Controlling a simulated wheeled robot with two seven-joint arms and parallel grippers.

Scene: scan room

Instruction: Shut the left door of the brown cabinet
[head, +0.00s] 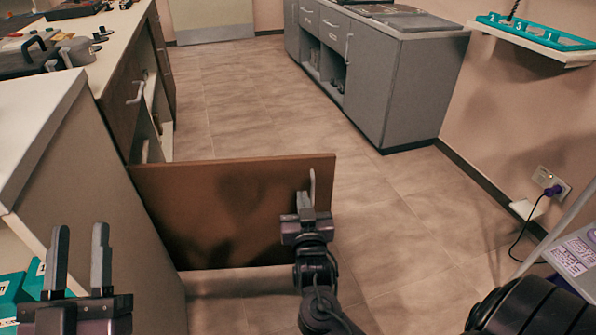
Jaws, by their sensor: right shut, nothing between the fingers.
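The brown cabinet (122,100) runs along the left under a light worktop. Its left door (225,205) stands wide open, sticking out to the right across the aisle, brown face towards me. A pale upright handle (312,184) shows near the door's free right edge. My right gripper (303,203) is shut and empty, in front of the door beside the handle; I cannot tell whether it touches either. My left gripper (79,258) is open and empty at the lower left, fingers up, well apart from the door.
A grey cabinet (385,85) stands across the aisle. A wall shelf with a teal tray (535,33) is at upper right. A purple plug sits in a wall socket (551,186), its cable hanging down. The tiled floor (245,95) beyond the door is clear.

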